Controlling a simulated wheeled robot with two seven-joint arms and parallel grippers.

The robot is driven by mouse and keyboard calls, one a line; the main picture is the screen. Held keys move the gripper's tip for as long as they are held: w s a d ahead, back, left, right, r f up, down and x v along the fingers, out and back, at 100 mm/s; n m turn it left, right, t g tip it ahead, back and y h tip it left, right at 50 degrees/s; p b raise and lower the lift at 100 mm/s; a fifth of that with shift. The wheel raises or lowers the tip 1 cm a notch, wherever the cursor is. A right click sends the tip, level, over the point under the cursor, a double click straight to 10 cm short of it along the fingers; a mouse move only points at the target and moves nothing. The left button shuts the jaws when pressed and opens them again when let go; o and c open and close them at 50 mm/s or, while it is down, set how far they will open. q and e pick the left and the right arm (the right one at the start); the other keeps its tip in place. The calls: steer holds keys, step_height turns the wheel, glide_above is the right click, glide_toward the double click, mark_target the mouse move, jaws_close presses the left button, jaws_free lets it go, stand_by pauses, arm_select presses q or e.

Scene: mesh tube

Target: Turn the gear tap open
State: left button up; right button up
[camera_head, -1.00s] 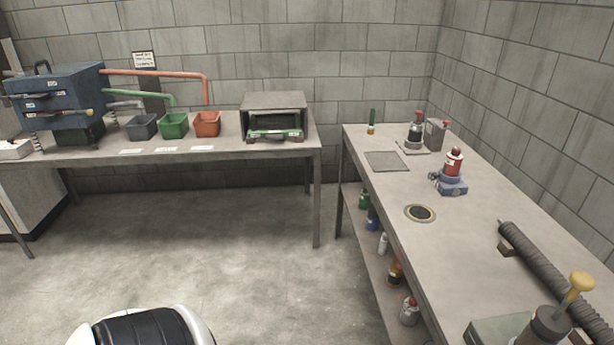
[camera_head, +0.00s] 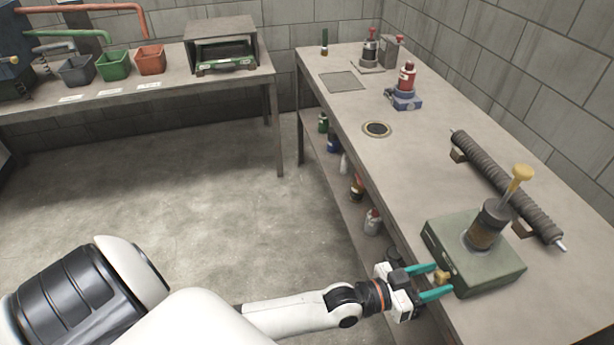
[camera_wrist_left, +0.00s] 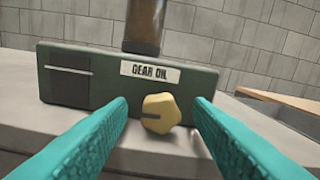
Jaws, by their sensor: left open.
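The gear tap is a yellow lobed knob (camera_wrist_left: 161,113) on the front face of a green box (camera_wrist_left: 85,75) with a "GEAR OIL" label (camera_wrist_left: 150,71). In the head view the knob (camera_head: 442,277) sits at the box's left side, and the box (camera_head: 490,272) stands on the near end of the right bench. My left gripper (camera_head: 436,281) is open, its teal fingers on either side of the knob. In the left wrist view the fingers (camera_wrist_left: 160,122) flank the knob with a gap on each side. My right gripper is not in view.
A dark cylinder with a yellow-topped plunger (camera_head: 522,174) rises from the box. A ribbed tube (camera_head: 500,180) lies on supports behind it. A red-topped device (camera_head: 406,85) and a round inset (camera_head: 377,129) are farther along the bench (camera_head: 440,150). Bottles stand on the shelf below.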

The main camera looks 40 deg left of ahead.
arm_select(q)
steer(key=shift+f+m+b, duration=0.3)
steer(key=shift+m+b, duration=0.1)
steer(key=shift+m, duration=0.7)
steer(key=m, duration=0.1)
steer(key=s+m+b, duration=0.1)
steer(key=m, duration=0.1)
steer(key=shift+a+r, duration=0.15)
steer(key=shift+a, duration=0.2)
steer(key=v, duration=1.1)
steer(key=w+a+f+n+g+y+p, duration=0.1)
steer(key=a+f+n+g+y+p, duration=0.35)
steer(key=f, duration=1.05)
steer(key=s+a+f+y, duration=0.2)
steer(key=s+a+f, duration=0.1)
steer(key=f, duration=0.3)
steer(key=s+a+f+g+y, duration=0.1)
steer(key=s+a+f+y, duration=0.1)
steer(key=s+a+f, duration=0.2)
step_height(320, 180, down, 3)
steer(key=shift+a+f+n+p, duration=0.1)
steer(key=shift+a+n+p, duration=0.25)
steer(key=shift+p, duration=0.1)
